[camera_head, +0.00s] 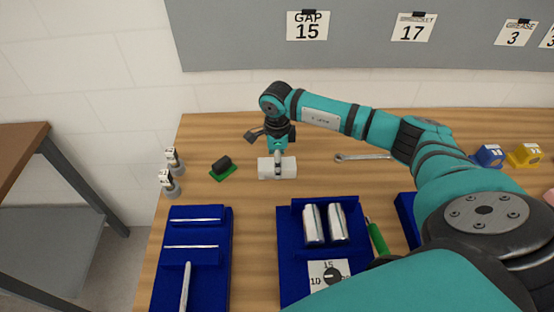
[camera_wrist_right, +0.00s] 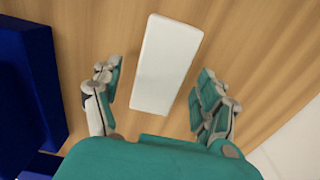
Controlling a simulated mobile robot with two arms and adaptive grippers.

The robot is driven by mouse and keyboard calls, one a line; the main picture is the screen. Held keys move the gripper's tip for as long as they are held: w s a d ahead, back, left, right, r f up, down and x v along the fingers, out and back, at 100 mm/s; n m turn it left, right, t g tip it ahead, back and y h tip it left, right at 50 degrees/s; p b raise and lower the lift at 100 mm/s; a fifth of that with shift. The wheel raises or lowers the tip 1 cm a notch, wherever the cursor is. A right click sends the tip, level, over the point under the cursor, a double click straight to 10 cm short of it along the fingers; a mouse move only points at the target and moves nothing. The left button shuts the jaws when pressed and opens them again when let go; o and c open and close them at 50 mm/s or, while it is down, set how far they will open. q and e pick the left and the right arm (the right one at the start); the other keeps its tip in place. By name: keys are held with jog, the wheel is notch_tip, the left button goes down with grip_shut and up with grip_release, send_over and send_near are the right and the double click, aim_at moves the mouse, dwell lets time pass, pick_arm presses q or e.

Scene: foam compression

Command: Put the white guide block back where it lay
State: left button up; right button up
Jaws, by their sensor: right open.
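The white guide block (camera_head: 285,168) lies on the wooden table, behind the middle blue tray. In the right wrist view the block (camera_wrist_right: 167,62) lies flat between the two fingers, with wood showing on both sides of it. My right gripper (camera_head: 278,160) is directly over the block and is open. In the right wrist view the right gripper (camera_wrist_right: 158,95) has its fingers spread apart, clear of the block's sides. My left gripper is not in view.
A small black piece on a green base (camera_head: 222,168) stands left of the block. A wrench (camera_head: 362,157) lies to the right. The middle blue tray (camera_head: 290,255) with metal cylinders and the left blue tray (camera_head: 220,260) stand in front. Small tagged weights (camera_head: 171,183) stand at the left edge.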

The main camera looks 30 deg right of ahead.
notch_tip(320, 180, up, 12)
dwell(0.5)
dwell(0.6)
